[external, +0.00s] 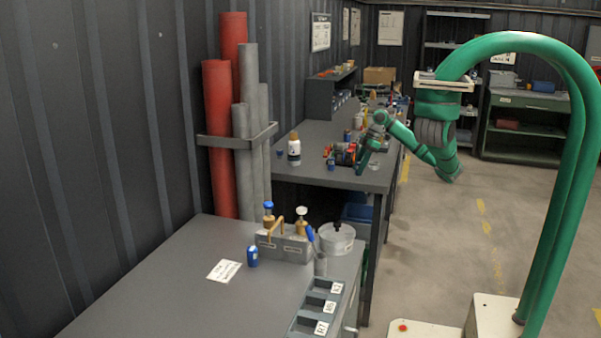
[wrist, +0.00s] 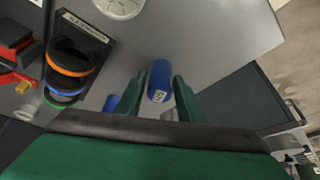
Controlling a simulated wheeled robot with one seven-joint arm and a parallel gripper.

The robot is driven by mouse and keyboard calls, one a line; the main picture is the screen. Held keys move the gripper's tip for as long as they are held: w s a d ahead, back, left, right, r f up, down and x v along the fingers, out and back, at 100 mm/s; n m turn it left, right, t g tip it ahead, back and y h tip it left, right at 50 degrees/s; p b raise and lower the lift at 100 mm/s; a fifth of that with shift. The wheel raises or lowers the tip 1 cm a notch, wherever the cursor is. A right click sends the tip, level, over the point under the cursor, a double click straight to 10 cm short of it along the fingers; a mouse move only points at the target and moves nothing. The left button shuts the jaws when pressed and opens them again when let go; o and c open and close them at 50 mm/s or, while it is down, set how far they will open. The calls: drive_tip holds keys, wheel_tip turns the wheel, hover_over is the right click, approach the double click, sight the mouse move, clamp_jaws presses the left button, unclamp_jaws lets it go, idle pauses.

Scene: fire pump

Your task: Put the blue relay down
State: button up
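The blue relay (wrist: 158,82) is a short blue cylinder with a small printed code label. It sits between the two green fingers of my gripper (wrist: 160,92) in the wrist view, with a finger close against each side. My gripper appears shut on it, above the grey bench top (wrist: 215,40). In the external view my gripper (external: 366,158) is at the front edge of the far bench (external: 310,135), and the relay cannot be made out there. Another blue object (wrist: 112,103) shows partly behind the left finger.
A black holder with orange, blue and green rings (wrist: 75,65) stands left of my gripper, beside red and black parts (wrist: 15,50). A round white dial (wrist: 121,7) is beyond. A white bottle (external: 294,149) stands on the far bench. Bare bench lies right of the relay.

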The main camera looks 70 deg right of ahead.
drive_tip(key=shift+o, duration=0.6)
drive_tip(key=shift+r, duration=0.15)
drive_tip(key=v, duration=1.2)
